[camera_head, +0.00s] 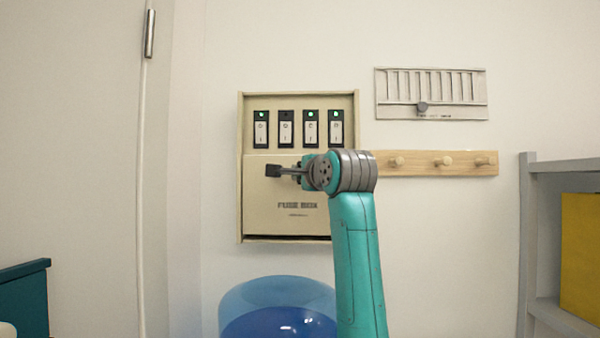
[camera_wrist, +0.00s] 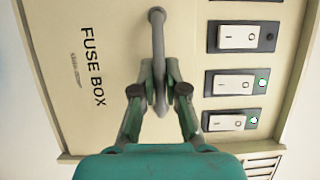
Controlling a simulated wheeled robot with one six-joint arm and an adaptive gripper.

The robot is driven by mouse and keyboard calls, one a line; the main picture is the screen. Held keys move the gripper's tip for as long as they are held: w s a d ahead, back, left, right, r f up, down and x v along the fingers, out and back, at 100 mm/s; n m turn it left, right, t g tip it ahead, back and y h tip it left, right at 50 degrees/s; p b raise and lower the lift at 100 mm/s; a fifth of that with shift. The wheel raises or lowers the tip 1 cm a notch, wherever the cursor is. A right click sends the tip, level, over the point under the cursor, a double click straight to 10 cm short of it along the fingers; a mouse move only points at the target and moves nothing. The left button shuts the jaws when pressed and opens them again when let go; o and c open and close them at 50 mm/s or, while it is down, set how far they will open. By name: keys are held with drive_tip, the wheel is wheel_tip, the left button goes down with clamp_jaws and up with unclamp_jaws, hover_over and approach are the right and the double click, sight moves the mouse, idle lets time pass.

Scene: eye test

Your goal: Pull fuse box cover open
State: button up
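The fuse box (camera_head: 240,125) is a cream wall box with a row of switches along its top. Its cover (camera_head: 265,215), lettered FUSE BOX, spans the lower part and looks flat against the box. The cover also fills the left of the wrist view (camera_wrist: 105,30). A grey bar handle (camera_wrist: 157,38) stands out from the cover near the switches; its dark left end (camera_head: 273,171) shows in the head view. My gripper (camera_wrist: 159,75) has one finger on each side of the handle, with the pads against it. My gripper's wrist hides part of the cover in the head view.
Black switch units (camera_head: 285,128) sit just above the cover, most with a green lamp lit. A vent plate (camera_head: 450,90) and a wooden peg rail (camera_head: 475,163) are at right. A blue bin (camera_head: 250,298) stands below the box. A grey shelf (camera_head: 530,250) is far right.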

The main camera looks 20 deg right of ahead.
drive_tip(key=o, duration=0.3)
drive_tip(key=s, duration=0.8)
drive_tip(key=s+d, duration=0.1)
drive_tip(key=s, duration=0.3)
drive_tip(key=shift+f, duration=0.15)
